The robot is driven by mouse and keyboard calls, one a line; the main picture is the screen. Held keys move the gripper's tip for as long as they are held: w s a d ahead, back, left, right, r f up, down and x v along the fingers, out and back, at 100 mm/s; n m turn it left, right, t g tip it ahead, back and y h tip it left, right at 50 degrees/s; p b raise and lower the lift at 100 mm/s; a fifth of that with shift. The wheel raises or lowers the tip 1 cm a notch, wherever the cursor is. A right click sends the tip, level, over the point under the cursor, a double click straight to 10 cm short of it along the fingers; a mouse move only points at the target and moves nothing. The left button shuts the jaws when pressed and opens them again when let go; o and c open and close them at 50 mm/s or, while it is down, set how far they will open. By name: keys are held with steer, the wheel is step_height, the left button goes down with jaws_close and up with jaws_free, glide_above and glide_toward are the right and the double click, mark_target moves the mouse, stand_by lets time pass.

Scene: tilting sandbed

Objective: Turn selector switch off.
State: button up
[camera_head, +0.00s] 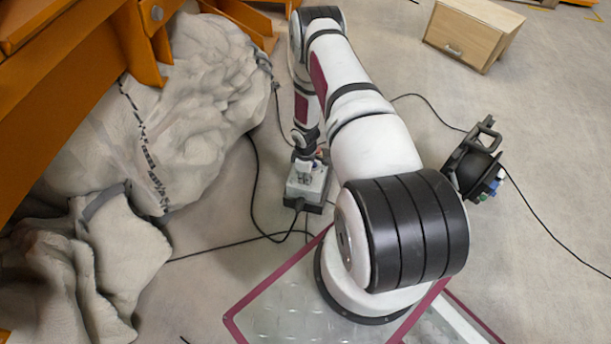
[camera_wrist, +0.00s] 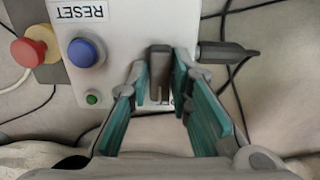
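The selector switch (camera_wrist: 160,62) is a dark grey knob with a slot, on the pale control box (camera_wrist: 120,20). In the wrist view it stands between the two fingertips of my gripper (camera_wrist: 162,82). The teal finger pads lie close on either side of it, and I cannot tell whether they touch it. The label by the switch is mostly hidden. In the head view my gripper (camera_head: 304,166) points down over the box (camera_head: 306,186), and the switch is hidden there.
A blue button (camera_wrist: 86,52) under a RESET label, a red button (camera_wrist: 29,52) and a small green button (camera_wrist: 92,99) are beside the switch. A cable plug (camera_wrist: 222,54) leaves the box's right side. Cables, a reel (camera_head: 476,165) and a wooden cabinet (camera_head: 470,30) occupy the floor. Sandbags lie left.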

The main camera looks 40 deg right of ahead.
steer(key=shift+o, duration=1)
step_height(320, 180, up, 12)
stand_by(0.3)
